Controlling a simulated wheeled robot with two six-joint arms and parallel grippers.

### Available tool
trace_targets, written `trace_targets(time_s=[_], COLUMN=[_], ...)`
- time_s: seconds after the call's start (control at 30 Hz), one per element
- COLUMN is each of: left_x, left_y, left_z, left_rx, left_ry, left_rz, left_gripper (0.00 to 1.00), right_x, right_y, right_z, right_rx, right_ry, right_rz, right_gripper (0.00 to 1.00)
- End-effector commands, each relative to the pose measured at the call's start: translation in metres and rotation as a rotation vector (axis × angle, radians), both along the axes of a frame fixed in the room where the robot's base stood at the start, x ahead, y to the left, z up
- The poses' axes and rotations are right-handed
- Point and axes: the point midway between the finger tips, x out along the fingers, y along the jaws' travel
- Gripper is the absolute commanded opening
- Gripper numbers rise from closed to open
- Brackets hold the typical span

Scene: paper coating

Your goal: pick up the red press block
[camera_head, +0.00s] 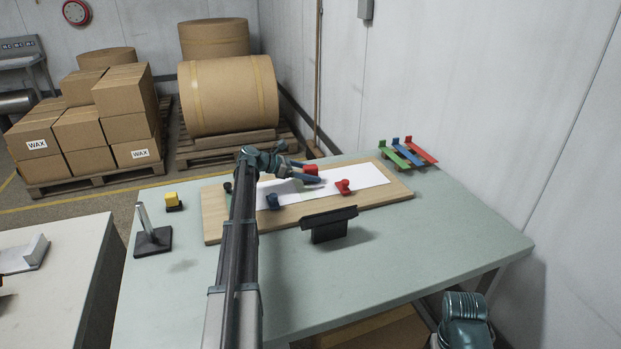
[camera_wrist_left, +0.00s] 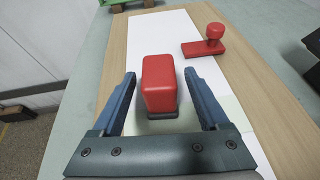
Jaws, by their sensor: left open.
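The red press block (camera_head: 311,169) sits over the white paper sheet (camera_head: 370,174) on the wooden board (camera_head: 213,224). It also shows in the left wrist view (camera_wrist_left: 158,84) as an upright, rounded red block with a dark base. My left gripper (camera_head: 320,173) is open, its two blue fingers on either side of the block. In the left wrist view a gap shows between each finger and the block, so it is not gripped. A red stamp with a round knob (camera_head: 343,187) stands apart on the paper. My right gripper is not in view.
A blue-grey knobbed piece (camera_head: 272,201) is on the board near my arm. A black stand (camera_head: 329,224) is at the board's front edge. Green, blue and red tools (camera_head: 408,152) lie at the back right. The table's right front (camera_head: 440,245) is clear.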

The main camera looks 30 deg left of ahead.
Motion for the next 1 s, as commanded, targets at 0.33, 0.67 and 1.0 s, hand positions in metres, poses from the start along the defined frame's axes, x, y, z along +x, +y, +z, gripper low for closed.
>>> trace_targets(time_s=[0.33, 0.67, 1.0], left_x=[0.0008, 0.0007, 0.0007], left_y=[-0.0007, -0.0005, -0.0005], left_z=[-0.0001, 0.0, 0.0005], left_rx=[0.0, 0.0, 0.0], left_ry=[0.0, 0.0, -0.001], left_rz=[0.001, 0.001, 0.001], left_gripper=[0.52, 0.0, 0.0], right_x=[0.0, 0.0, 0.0], right_y=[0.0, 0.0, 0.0], right_z=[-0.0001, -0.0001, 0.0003], right_rx=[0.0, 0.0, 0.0], right_ry=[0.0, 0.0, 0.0], right_rz=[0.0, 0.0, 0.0], right_gripper=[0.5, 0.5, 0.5])
